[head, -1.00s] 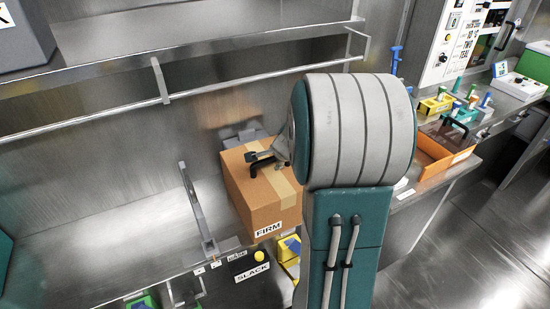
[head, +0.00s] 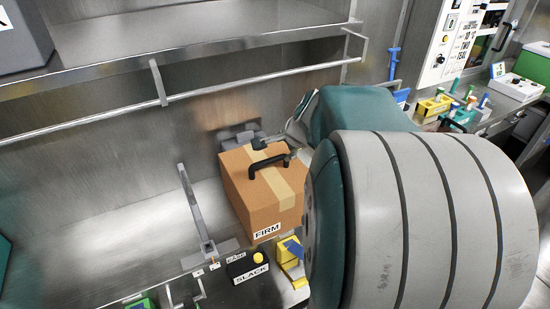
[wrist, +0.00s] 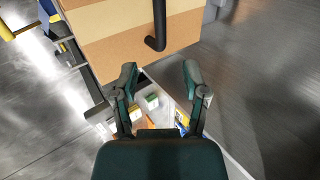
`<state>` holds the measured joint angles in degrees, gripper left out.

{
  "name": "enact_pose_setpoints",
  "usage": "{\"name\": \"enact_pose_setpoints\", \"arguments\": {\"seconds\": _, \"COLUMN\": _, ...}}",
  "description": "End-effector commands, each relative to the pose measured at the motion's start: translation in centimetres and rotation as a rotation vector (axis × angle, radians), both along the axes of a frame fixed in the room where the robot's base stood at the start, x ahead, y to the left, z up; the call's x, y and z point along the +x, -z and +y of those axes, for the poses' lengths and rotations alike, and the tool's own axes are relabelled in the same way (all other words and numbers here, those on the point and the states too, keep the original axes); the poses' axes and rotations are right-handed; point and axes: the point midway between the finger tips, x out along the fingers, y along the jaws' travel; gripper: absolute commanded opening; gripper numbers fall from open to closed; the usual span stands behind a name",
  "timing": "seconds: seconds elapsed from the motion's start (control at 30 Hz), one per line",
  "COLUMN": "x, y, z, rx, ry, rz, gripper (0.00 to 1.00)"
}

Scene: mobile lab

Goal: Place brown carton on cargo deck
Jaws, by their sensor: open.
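The brown carton (head: 255,205), marked FIRM, stands upright on the counter against the metal wall. A black handle (head: 268,172) arches over its taped top. My gripper (head: 275,148) is beside the handle at the carton's back upper edge, partly hidden by my arm. In the wrist view, my gripper (wrist: 160,73) has its two fingers spread with nothing between them. The carton (wrist: 125,35) and its handle (wrist: 157,32) lie beyond the fingertips there. I cannot tell which surface is the cargo deck.
A metal shelf with a rail (head: 190,93) runs above the carton. An upright grey lever (head: 193,205) stands left of it. A black SLACK box (head: 248,266) and a yellow block (head: 288,250) sit in front. Coloured fixtures (head: 440,105) crowd the right counter.

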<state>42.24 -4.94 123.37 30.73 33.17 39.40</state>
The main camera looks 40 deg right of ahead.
Motion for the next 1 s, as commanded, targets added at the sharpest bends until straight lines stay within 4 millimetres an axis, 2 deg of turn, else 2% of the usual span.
{"name": "enact_pose_setpoints", "arguments": {"seconds": 0.07, "x": 0.0, "y": -0.5, "z": 1.7, "rx": -0.027, "ry": -0.065, "rz": 0.009, "gripper": 0.58}}
{"name": "enact_pose_setpoints", "arguments": {"seconds": 0.13, "x": 0.0, "y": -1.2, "z": 4.4, "rx": -0.076, "ry": -0.181, "rz": 0.028, "gripper": 0.58}}
{"name": "enact_pose_setpoints", "arguments": {"seconds": 0.27, "x": -1.3, "y": -2.4, "z": 11.2, "rx": -0.221, "ry": -0.495, "rz": 0.076, "gripper": 0.58}}
{"name": "enact_pose_setpoints", "arguments": {"seconds": 0.4, "x": -4.5, "y": -3.1, "z": 18.0, "rx": -0.411, "ry": -0.869, "rz": 0.126, "gripper": 0.58}}
{"name": "enact_pose_setpoints", "arguments": {"seconds": 0.5, "x": -7.6, "y": -3.1, "z": 21.7, "rx": -0.562, "ry": -1.134, "rz": 0.157, "gripper": 0.58}}
{"name": "enact_pose_setpoints", "arguments": {"seconds": 0.6, "x": -10.3, "y": -2.9, "z": 24.0, "rx": -0.697, "ry": -1.348, "rz": 0.18, "gripper": 0.58}}
{"name": "enact_pose_setpoints", "arguments": {"seconds": 0.7, "x": -12.1, "y": -2.6, "z": 25.0, "rx": -0.788, "ry": -1.485, "rz": 0.195, "gripper": 0.58}}
{"name": "enact_pose_setpoints", "arguments": {"seconds": 0.8, "x": -12.9, "y": -2.4, "z": 25.4, "rx": -0.831, "ry": -1.549, "rz": 0.205, "gripper": 0.58}}
{"name": "enact_pose_setpoints", "arguments": {"seconds": 1.0, "x": -13.0, "y": -2.4, "z": 25.5, "rx": -0.838, "ry": -1.558, "rz": 0.209, "gripper": 0.58}}
